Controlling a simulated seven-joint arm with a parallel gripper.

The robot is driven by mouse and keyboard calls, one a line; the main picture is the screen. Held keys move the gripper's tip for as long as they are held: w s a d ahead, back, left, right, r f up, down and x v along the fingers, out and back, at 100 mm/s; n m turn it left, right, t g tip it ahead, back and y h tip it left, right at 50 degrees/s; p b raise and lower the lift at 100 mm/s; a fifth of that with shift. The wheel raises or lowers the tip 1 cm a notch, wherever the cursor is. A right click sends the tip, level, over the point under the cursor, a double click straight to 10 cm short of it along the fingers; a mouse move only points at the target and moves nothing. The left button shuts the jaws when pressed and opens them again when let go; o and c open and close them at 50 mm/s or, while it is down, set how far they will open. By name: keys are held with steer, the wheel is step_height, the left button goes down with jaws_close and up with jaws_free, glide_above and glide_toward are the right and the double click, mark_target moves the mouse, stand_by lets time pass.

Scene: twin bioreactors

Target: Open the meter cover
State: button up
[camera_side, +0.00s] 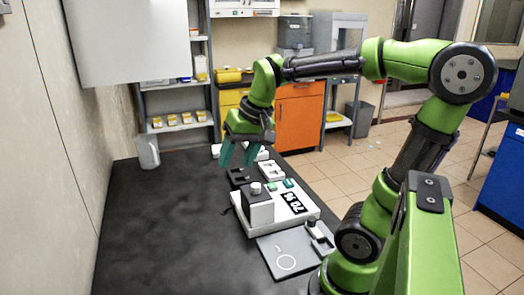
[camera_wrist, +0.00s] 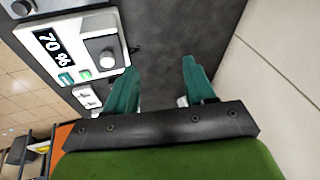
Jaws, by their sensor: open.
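A white meter-like device (camera_side: 300,222) with a black "70 %" display (camera_side: 294,203) and green buttons lies on the black table. It also shows at the upper left of the wrist view (camera_wrist: 112,30). A raised grey-and-black box with a round knob (camera_side: 257,207) stands on its left end; I cannot tell whether this is the meter cover. My gripper (camera_side: 239,157) points down above the table behind the device, its teal fingers apart and empty. In the wrist view, my gripper (camera_wrist: 160,66) has bare dark table between its fingertips, and the knob box lies left of them.
A grey plate (camera_side: 284,250) with a circle mark lies in front of the device. Small white and black units (camera_side: 270,170) stand behind it, near my fingers. A grey jug (camera_side: 148,151) stands at the far left. The table's left part is clear, bounded by a wall.

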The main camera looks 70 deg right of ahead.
mark_target(256, 185)
steer(key=d+r+m+g, duration=0.3)
steer(key=d+m+g, duration=0.15)
steer(key=d, duration=0.55)
steer(key=f, duration=1.6)
steer(key=shift+w+f, duration=0.1)
steer(key=shift+w, duration=0.1)
jaws_close()
